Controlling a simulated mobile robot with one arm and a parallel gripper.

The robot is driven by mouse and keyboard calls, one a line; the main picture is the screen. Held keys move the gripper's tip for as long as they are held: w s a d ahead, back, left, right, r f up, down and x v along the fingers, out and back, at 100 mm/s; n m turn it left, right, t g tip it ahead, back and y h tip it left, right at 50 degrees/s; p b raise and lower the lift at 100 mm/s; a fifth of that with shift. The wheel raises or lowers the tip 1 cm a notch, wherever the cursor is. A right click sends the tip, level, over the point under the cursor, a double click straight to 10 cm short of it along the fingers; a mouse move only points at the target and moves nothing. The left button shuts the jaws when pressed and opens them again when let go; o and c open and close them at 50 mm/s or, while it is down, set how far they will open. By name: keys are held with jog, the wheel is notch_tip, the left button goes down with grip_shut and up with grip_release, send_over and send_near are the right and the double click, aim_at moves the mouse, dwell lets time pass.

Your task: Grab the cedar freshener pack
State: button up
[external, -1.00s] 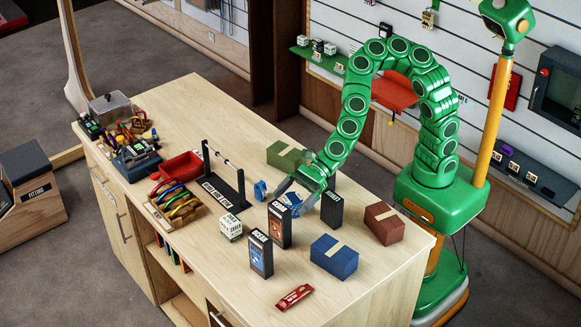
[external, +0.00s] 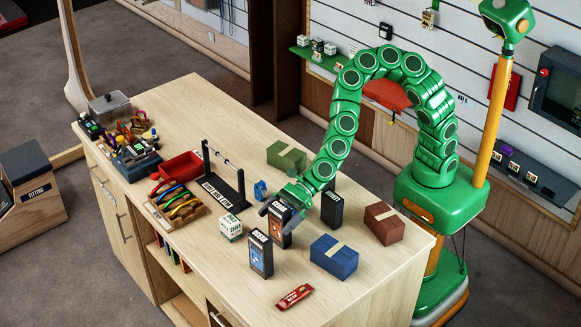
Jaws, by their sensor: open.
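Three dark, upright packs stand near the front of the counter. One has an orange-brown front panel (external: 280,230), one a blue front panel (external: 261,258), and one (external: 332,208) shows a plain dark side. Their lettering is too small to read surely; the orange-brown one looks most like cedar. My gripper (external: 278,207) is open at the top of the orange-brown pack, its fingers overlapping the upper edge in the picture. I cannot tell whether they touch it. The arm reaches in from the right.
The blue-panelled pack stands close in front. A white cube (external: 230,228) is to the left, a blue wrapped block (external: 334,257) to the right and a red bar (external: 294,297) lies in front. A black rack (external: 224,190) and a small blue item (external: 260,190) are behind.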

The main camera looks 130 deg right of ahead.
jog(key=shift+w+f, duration=0.2)
jog(key=shift+w, duration=0.35)
jog(key=c, duration=1)
jog(key=shift+r, duration=0.15)
